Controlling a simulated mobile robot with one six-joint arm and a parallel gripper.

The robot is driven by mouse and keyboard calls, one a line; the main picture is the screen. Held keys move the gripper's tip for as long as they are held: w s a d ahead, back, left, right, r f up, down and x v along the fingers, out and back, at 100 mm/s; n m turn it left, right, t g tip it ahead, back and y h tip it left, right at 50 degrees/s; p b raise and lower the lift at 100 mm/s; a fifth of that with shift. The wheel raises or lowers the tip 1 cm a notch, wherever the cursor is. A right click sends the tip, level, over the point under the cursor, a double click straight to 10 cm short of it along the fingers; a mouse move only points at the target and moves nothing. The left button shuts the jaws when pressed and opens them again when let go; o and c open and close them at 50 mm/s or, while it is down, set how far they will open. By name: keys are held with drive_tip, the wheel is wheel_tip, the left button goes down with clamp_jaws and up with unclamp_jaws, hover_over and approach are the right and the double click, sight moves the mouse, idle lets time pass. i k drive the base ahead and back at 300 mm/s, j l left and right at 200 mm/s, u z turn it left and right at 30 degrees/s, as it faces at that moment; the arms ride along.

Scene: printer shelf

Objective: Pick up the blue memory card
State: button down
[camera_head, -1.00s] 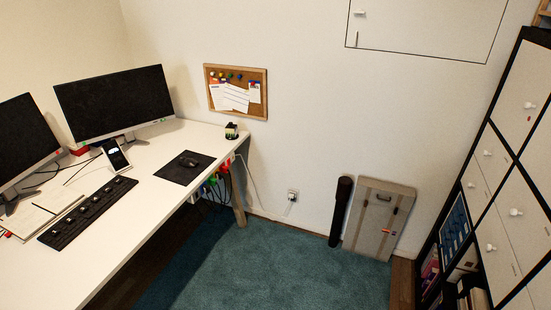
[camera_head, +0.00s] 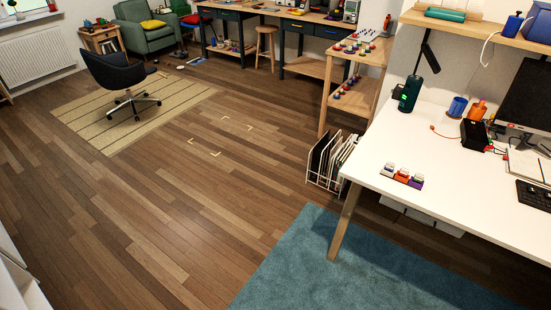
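I cannot make out a blue memory card in the current head view; anything that small is too small to tell at this distance. My gripper is not in view. Several small red and blue items lie on the wooden shelf unit (camera_head: 325,118) at upper right, but I cannot tell what they are. A small set of white-topped coloured items (camera_head: 402,176) stands on the near edge of the white desk (camera_head: 440,210).
Open wooden floor (camera_head: 170,200) fills the left and middle. A dark swivel chair (camera_head: 118,75) stands on a beige rug (camera_head: 92,122). A workbench (camera_head: 290,16) and stool (camera_head: 267,42) are at the back. A white rack (camera_head: 333,160) stands beside the desk. A teal carpet (camera_head: 330,270) lies below.

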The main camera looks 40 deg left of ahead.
sight(390, 166)
drive_tip(key=u, duration=0.7)
drive_tip(key=j+z, duration=0.15)
drive_tip(key=z, duration=4.8)
drive_tip(key=u, duration=4.9)
drive_tip(key=i+j+z, duration=0.35)
drive_tip(key=i+j, duration=0.15)
drive_tip(key=i+j+z, duration=0.15)
drive_tip(key=j, duration=0.25)
drive_tip(key=i+j+z, duration=0.3)
drive_tip(key=i+j, duration=0.15)
drive_tip(key=j, duration=0.3)
drive_tip(key=i+j+z, duration=0.2)
drive_tip(key=j, duration=0.2)
